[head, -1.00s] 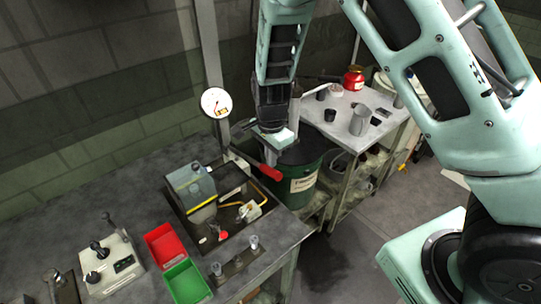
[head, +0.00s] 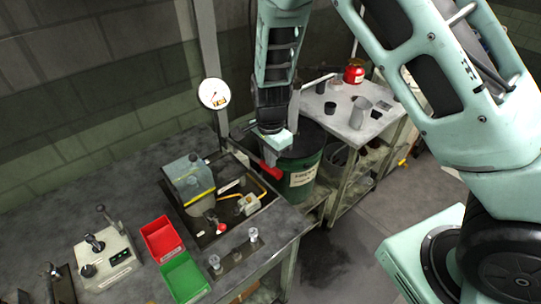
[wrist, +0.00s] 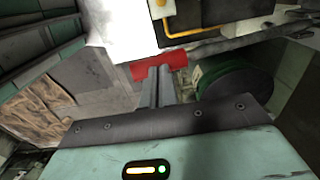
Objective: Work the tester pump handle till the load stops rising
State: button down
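The pump handle has a red grip (head: 268,172) at the right edge of the bench, beside the tester. The grip also shows across the upper middle of the wrist view (wrist: 160,65). My gripper (wrist: 159,72) has its two fingers close together, with their tips at the near edge of the red grip. The fingers are not around it, and I cannot tell whether they touch it. The tester (head: 190,183) is a grey block with a yellow stripe, set in a bench recess. A white round gauge (head: 213,93) stands behind it; its reading is too small to tell.
A red bin (head: 162,238) and a green bin (head: 186,278) sit on the bench front. A lever box (head: 107,258) is to their left. A dark green drum (head: 302,175) stands right behind the handle, near a side table (head: 338,112) with cups.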

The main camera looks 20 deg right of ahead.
notch_tip(320, 180, down, 7)
jog(key=b, duration=0.4)
dwell(0.7)
notch_tip(320, 180, up, 11)
jog(key=p, duration=0.9)
jog(key=shift+f, duration=0.25)
dwell(0.9)
